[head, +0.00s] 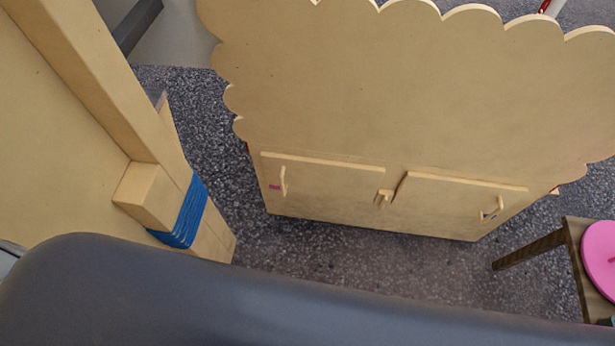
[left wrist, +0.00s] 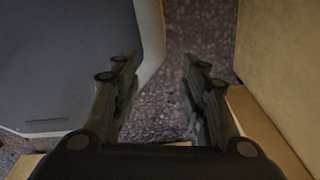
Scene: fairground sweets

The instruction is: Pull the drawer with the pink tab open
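A pale wooden cabinet (head: 400,90) with a scalloped edge stands ahead in the head view. Low on its front are two panels side by side. The left panel (head: 325,172) has a small upright handle (head: 283,181) with a pink tab (head: 274,187) beside it. The right panel (head: 455,197) has a handle with a blue tab (head: 487,216). Both panels look shut. My left gripper (left wrist: 158,64) shows only in the left wrist view, its fingers apart with nothing between them, above the speckled floor. My right gripper is not in view.
A wooden post (head: 150,195) wrapped with blue cord (head: 187,215) stands at left. A small wooden piece (head: 383,197) sits between the panels. A small table (head: 577,240) with a pink disc (head: 602,252) is at right. Dark speckled floor (head: 340,262) lies clear before the cabinet.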

